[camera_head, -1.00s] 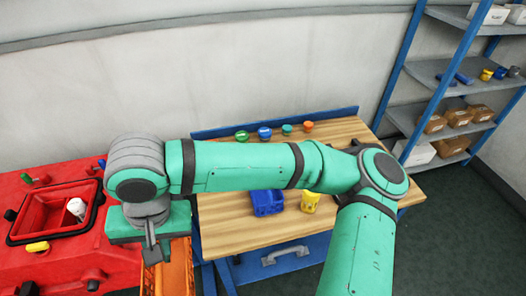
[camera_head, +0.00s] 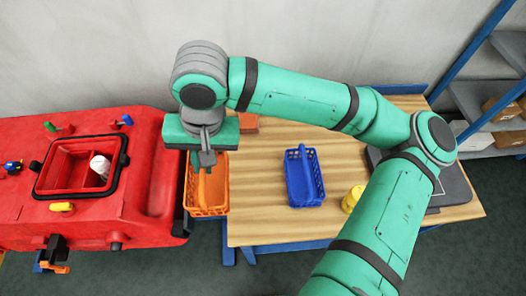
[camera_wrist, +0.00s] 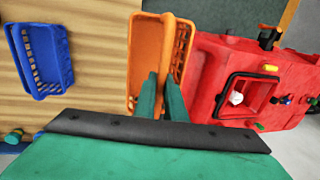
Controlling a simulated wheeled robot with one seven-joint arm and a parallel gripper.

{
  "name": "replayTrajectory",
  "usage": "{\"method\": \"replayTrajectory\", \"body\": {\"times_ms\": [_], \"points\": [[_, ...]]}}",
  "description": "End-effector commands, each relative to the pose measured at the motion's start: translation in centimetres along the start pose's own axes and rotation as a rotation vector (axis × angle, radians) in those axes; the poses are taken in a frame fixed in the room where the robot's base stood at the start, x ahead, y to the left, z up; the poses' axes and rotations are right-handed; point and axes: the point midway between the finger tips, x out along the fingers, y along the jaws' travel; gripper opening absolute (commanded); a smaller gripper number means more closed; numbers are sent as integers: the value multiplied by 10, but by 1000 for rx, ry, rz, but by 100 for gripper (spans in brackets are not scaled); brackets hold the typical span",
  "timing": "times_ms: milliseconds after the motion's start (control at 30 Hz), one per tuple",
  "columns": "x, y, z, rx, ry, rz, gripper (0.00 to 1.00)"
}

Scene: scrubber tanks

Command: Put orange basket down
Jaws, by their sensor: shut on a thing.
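The orange basket (camera_head: 207,207) hangs below my gripper (camera_head: 204,165), between the red tank machine and the left edge of the wooden table. In the wrist view my gripper's fingers (camera_wrist: 161,98) are shut on the middle handle of the orange basket (camera_wrist: 146,50). In the head view the basket overlaps the table's left edge, and I cannot tell how high it is above the tabletop. The wooden table (camera_head: 265,225) has bare wood between the orange basket and a blue basket.
The blue basket (camera_head: 303,178) and a yellow container (camera_head: 352,199) stand on the table. The red scrubber tank (camera_head: 90,225) with an open hatch is at the left. A blue-framed shelf (camera_head: 490,95) is at the far right.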

Motion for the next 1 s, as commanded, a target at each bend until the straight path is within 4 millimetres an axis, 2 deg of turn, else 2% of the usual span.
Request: {"method": "replayTrajectory", "body": {"times_ms": [100, 300, 500, 767, 833, 1000], "points": [[7, 27, -10, 8, -2, -5, 0], [21, 68, -24, 8, -3, -5, 0], [46, 96, -34, 6, -2, -4, 0], [60, 112, -39, 3, -1, -2, 0], [66, 119, -41, 5, -2, -2, 0], [88, 122, -40, 1, -3, -3, 0]]}}
